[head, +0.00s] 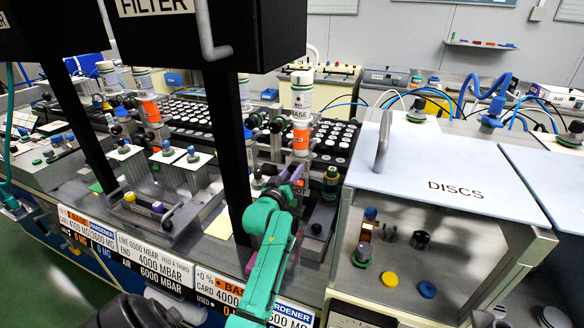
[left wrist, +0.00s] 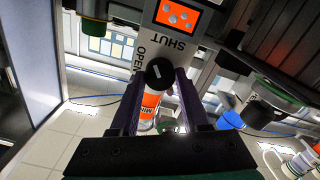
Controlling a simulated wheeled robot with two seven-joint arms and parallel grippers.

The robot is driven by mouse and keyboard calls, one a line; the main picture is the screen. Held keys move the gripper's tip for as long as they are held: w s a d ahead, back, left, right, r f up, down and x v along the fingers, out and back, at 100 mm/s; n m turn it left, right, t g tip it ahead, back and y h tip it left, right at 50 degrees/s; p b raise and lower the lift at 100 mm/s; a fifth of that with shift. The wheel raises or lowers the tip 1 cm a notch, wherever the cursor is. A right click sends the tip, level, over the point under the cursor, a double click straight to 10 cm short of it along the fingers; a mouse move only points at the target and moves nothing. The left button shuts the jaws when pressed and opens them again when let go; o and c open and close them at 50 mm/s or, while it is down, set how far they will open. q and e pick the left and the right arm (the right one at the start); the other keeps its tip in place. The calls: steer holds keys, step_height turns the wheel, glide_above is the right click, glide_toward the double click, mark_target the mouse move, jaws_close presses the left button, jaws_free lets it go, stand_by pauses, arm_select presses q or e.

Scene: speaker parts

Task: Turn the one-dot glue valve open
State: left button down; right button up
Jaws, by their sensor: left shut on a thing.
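A round black valve knob (left wrist: 160,73) with a short pale line on its face shows in the left wrist view. Beside it are the printed words OPEN and SHUT, and an orange plate (left wrist: 178,14) with several pale dots. My left gripper (left wrist: 164,80) has its purple fingers on both sides of the knob and is shut on it. In the head view my left gripper (head: 291,177), on a green wrist, reaches in among the bench fittings by the BASE bottle (head: 302,97); the knob is hidden there.
A pale DISCS cabinet (head: 455,165) stands close to the right. A dark post (head: 232,150) stands just left of my gripper, under a FILTER box (head: 150,25). Trays of round parts (head: 335,140) lie behind. An orange-labelled bottle (left wrist: 150,105) shows beyond the knob in the left wrist view.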

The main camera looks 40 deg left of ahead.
arm_select(q)
steer(key=n+p, duration=0.1)
steer(key=n, duration=0.1)
steer(key=n+p, duration=0.2)
steer(key=n, duration=0.1)
steer(key=shift+r+n, duration=0.2)
steer(key=shift+n, duration=0.1)
steer(key=n+p, duration=0.1)
steer(key=n, duration=0.2)
steer(key=shift+f, duration=0.1)
steer(key=shift+f+n+p, duration=0.1)
steer(key=shift+n+p, duration=0.4)
steer(key=shift+n, duration=0.6)
steer(key=shift+c, duration=1.9)
jaws_free()
steer(key=shift+s+a, duration=0.1)
